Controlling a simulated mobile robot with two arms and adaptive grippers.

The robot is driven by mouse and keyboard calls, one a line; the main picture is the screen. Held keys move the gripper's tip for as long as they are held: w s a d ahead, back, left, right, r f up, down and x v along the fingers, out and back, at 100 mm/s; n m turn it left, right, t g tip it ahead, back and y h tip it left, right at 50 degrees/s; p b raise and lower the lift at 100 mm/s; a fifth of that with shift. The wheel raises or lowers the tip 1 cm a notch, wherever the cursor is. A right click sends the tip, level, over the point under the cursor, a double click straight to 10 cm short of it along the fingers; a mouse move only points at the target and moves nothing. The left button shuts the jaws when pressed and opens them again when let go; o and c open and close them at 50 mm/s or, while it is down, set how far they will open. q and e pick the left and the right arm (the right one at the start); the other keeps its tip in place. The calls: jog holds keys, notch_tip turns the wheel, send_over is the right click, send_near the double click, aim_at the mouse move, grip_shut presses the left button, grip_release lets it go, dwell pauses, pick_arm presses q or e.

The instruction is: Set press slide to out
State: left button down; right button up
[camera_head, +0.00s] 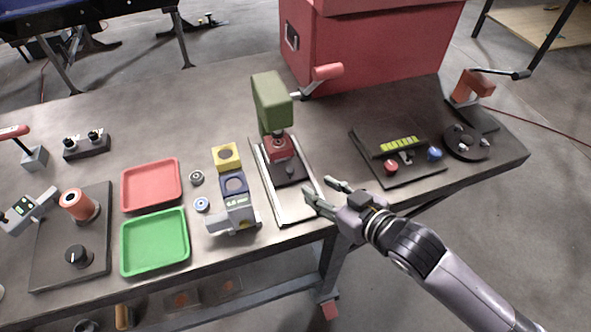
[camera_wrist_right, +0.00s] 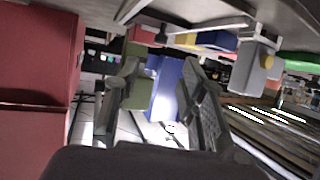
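The green press (camera_head: 272,105) stands at the middle of the table, with a red-handled lever (camera_head: 326,73) at its upper right. Its pale slide rails (camera_head: 286,207) run from under the press head toward the table's front edge. A dark slide carriage with a small knob (camera_head: 290,170) and a red block (camera_head: 278,147) sits at the rear part of the rails, below the head. My right gripper (camera_head: 319,190) is open and empty, just right of the front half of the rails. Its two spread fingers show in the right wrist view (camera_wrist_right: 162,95). My left gripper is not in view.
A red cabinet (camera_head: 375,45) stands behind the press. A grey gauge (camera_head: 238,212) lies left of the rails, near a green tray (camera_head: 154,242) and a red tray (camera_head: 150,185). A button panel (camera_head: 400,160) stands to the right. The front part of the rails is clear.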

aim_at(293, 172)
jog(key=p+x, duration=0.1)
jog(key=x, duration=0.9)
jog(key=shift+w+a, duration=0.15)
jog(key=shift+c, duration=0.2)
grip_shut()
dwell(0.3)
